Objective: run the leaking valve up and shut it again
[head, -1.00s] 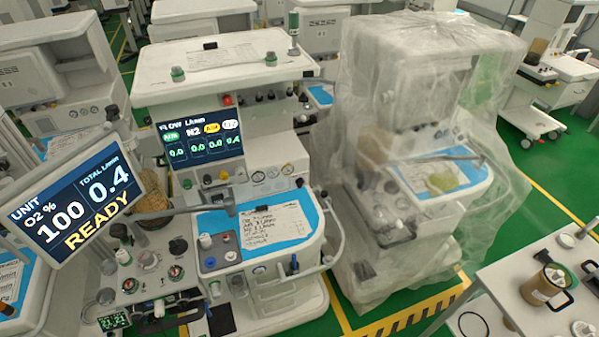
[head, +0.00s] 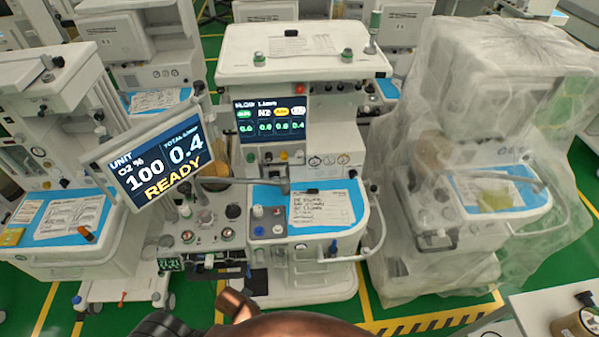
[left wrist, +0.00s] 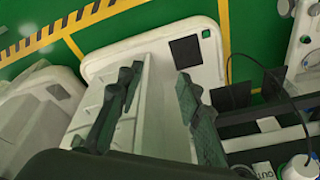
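The anaesthesia cart (head: 304,68) stands upright in the middle of the head view. Its flow display (head: 271,118) shows four columns; the first three read 0.0 and the fourth, under a white label, reads 0.4. A row of small knobs (head: 283,156) sits just below the display, one of them yellow; their settings are too small to tell. The tilted unit monitor (head: 155,162) reads O2 100 %, total 0.4, READY. My left gripper (left wrist: 155,88) is open and empty in the left wrist view, above a white cart base. My right gripper is not in view.
A blue work surface (head: 345,187) with a paper sheet juts from the cart's front, edged by a rail. A plastic-draped cart (head: 480,80) stands close on the right, another cart (head: 75,235) on the left. A white table (head: 545,310) is at the lower right.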

